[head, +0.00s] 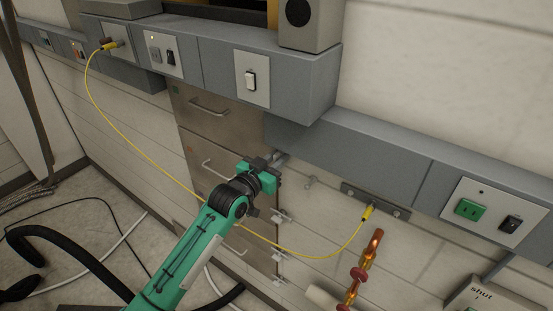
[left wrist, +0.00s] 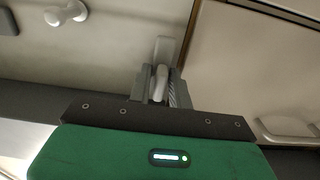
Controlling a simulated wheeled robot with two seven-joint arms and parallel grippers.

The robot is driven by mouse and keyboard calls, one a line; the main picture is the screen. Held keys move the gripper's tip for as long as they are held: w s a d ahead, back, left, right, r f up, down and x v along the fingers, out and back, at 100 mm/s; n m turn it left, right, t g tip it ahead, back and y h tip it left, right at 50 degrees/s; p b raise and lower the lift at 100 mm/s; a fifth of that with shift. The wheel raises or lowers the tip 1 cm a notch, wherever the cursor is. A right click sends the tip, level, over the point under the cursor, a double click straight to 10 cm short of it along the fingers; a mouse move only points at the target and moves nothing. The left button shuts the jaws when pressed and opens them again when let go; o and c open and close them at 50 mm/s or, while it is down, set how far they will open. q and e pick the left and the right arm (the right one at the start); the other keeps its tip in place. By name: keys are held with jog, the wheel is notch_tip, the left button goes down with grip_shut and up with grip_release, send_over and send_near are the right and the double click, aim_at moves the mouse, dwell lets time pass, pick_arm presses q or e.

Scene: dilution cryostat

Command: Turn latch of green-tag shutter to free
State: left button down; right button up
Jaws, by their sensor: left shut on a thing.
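In the head view my left gripper (head: 277,160) is at the right edge of a brown panelled front (head: 225,130), just below the grey wall trunking. In the left wrist view the gripper's fingers (left wrist: 160,92) are shut on a pale grey latch (left wrist: 162,52), which stands out between them. Most of the latch is hidden by the gripper in the head view. A small dark green mark shows at the panel's upper left, too small to tell whether it is the tag. My right gripper is out of view.
More pale latches (head: 279,216) sit lower along the panel edge. A yellow cable (head: 140,150) hangs in a loop behind my arm to a wall plate (head: 375,200). A wall peg (head: 311,182) is close right of the gripper. A copper rod (head: 365,262) stands lower right.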

pick_arm(q)
jog(key=c, duration=1.5)
grip_release()
jog(key=shift+f, duration=0.1)
jog(key=shift+s+a, duration=0.2)
jog(key=shift+s, duration=0.1)
jog(key=b+v, duration=0.4)
jog(key=v, duration=0.9)
jog(key=shift+b, duration=0.4)
